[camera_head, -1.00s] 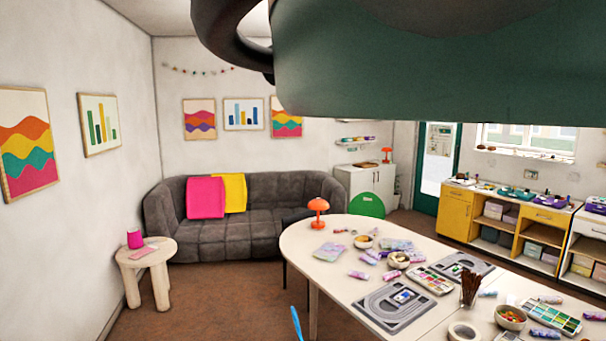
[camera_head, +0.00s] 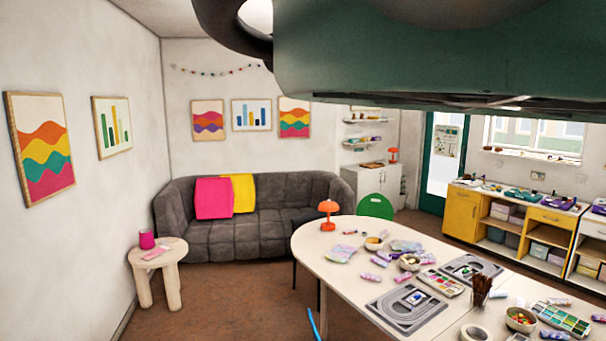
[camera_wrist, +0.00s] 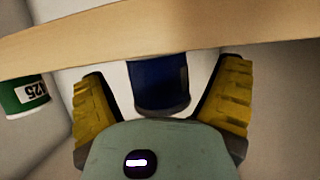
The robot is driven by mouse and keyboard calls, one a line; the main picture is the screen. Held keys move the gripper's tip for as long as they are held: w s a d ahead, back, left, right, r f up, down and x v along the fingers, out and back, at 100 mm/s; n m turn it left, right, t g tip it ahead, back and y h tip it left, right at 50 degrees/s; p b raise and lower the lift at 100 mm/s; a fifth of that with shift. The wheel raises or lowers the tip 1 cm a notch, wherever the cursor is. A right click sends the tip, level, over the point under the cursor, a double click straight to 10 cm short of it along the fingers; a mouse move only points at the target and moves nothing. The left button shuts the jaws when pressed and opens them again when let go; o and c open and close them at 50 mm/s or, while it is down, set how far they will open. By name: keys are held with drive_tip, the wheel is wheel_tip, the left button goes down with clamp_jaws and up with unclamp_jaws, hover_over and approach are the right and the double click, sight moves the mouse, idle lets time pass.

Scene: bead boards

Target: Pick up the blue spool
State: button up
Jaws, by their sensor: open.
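The blue spool (camera_wrist: 160,86) shows in the wrist view, dark blue and upright-looking, just below a light wooden edge. My gripper (camera_wrist: 165,75) is open, with one yellow finger on each side of the spool. I cannot make out the blue spool in the head view.
A green spool (camera_wrist: 25,95) with a white label is left of my gripper, outside the fingers. A wooden board (camera_wrist: 120,35) runs close across the top of the wrist view. The head view shows a craft table (camera_head: 310,245) and a sofa (camera_head: 280,215).

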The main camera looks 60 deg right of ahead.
drive_tip(key=shift+d, duration=0.1)
drive_tip(key=c, duration=1.3)
drive_tip(key=shift+r, duration=0.15)
